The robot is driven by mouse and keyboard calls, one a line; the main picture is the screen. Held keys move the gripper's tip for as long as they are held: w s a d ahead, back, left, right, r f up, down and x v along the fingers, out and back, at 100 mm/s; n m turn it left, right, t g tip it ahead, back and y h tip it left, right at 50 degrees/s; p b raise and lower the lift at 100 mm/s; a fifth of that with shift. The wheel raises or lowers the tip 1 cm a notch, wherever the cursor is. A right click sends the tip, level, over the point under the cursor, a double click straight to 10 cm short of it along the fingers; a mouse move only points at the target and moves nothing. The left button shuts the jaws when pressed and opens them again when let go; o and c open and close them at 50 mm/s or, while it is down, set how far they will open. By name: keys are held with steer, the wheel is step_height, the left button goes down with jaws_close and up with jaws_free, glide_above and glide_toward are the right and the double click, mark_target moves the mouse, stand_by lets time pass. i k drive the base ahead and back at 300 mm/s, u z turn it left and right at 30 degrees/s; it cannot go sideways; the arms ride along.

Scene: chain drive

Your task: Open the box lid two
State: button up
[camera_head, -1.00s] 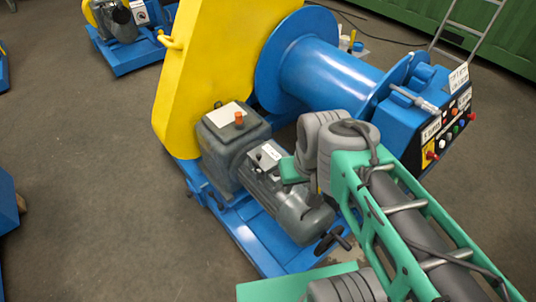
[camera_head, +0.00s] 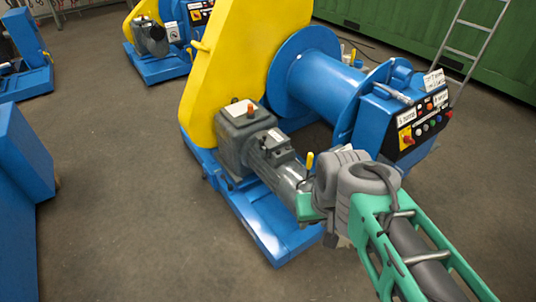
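A blue winch machine stands in the middle, with a tall yellow chain guard (camera_head: 228,75) and a blue drum (camera_head: 325,85). A grey gearbox (camera_head: 240,125) with an orange cap and a grey motor (camera_head: 277,165) sit on its blue base. A blue control box (camera_head: 385,110) with buttons and labels is at the right. I cannot tell which part is box lid two; no lid is seen open. My green and grey arm reaches in from the lower right. The visible end of my gripper (camera_head: 305,207) is a small green part in front of the motor; its fingers are not distinguishable.
A similar blue and yellow machine (camera_head: 155,60) stands behind at the upper left. A blue block (camera_head: 20,165) is at the left edge. A green container (camera_head: 420,35) and a ladder (camera_head: 465,50) are at the back right. The floor between the block and winch is clear.

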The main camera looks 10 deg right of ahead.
mark_target(272, 137)
steer(key=u, duration=0.65)
steer(key=i, duration=0.75)
steer(key=u, duration=0.75)
steer(key=i, duration=1.6)
steer(key=z, duration=0.45)
steer(key=i, duration=0.95)
steer(key=z, duration=0.4)
